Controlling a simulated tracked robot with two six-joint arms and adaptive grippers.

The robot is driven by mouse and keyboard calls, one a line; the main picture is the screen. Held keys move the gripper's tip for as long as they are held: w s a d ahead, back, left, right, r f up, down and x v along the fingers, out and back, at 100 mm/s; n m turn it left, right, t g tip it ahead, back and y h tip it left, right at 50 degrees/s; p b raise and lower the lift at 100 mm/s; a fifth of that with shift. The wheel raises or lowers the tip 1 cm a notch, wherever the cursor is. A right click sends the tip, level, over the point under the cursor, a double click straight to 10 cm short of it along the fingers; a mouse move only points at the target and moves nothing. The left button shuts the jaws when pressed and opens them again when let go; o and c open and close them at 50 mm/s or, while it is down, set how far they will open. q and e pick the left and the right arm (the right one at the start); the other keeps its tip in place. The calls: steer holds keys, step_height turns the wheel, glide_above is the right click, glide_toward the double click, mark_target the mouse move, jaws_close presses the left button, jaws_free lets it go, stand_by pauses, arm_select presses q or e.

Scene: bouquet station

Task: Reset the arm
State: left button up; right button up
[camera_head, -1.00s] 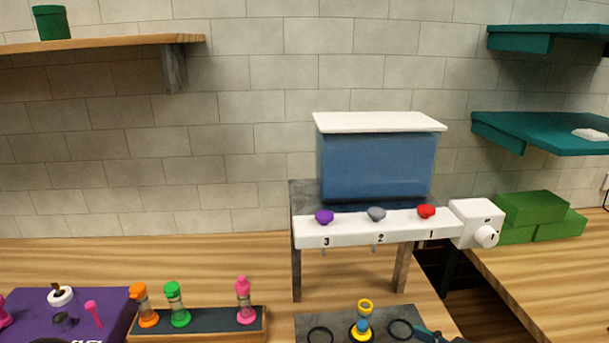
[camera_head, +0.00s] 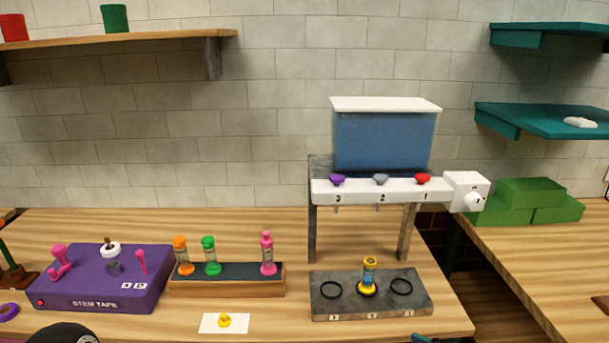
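Only a dark teal sliver of my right gripper (camera_head: 430,338) shows at the bottom edge, in front of the grey tray (camera_head: 415,306). Its fingers are mostly cut off, so I cannot tell whether it is open or shut. My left gripper is not in view; a rounded black part at the bottom left may belong to my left arm. A yellow-capped vial (camera_head: 369,277) with blue contents stands upright in the tray's middle place, between two empty black rings. No gripper touches it.
A blue-tanked dispenser (camera_head: 384,141) with purple, grey and red knobs stands behind the tray. A wooden rack (camera_head: 228,289) holds orange, green and pink vials. The purple stem tape box (camera_head: 75,291) is left. A yellow piece (camera_head: 224,320) lies on a white card. Green blocks (camera_head: 530,200) stand right.

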steer(key=s+a+f+m+g, duration=0.3)
steer(key=a+f, duration=0.1)
steer(key=f, duration=0.6)
steer(key=s+a+f+m+g, duration=0.25)
steer(key=a+f, duration=0.25)
steer(key=f, duration=0.6)
steer(key=s+d+f+m+g+h, duration=0.1)
steer(key=s+f+m+g+h, duration=0.2)
steer(key=s+f, duration=0.6)
steer(key=shift+s+d+f+g+h, duration=0.15)
steer(key=shift+s+d+g+h, duration=0.35)
steer(key=shift+s, duration=0.75)
steer(key=shift+a, duration=0.2)
steer(key=shift+c, duration=1.2)
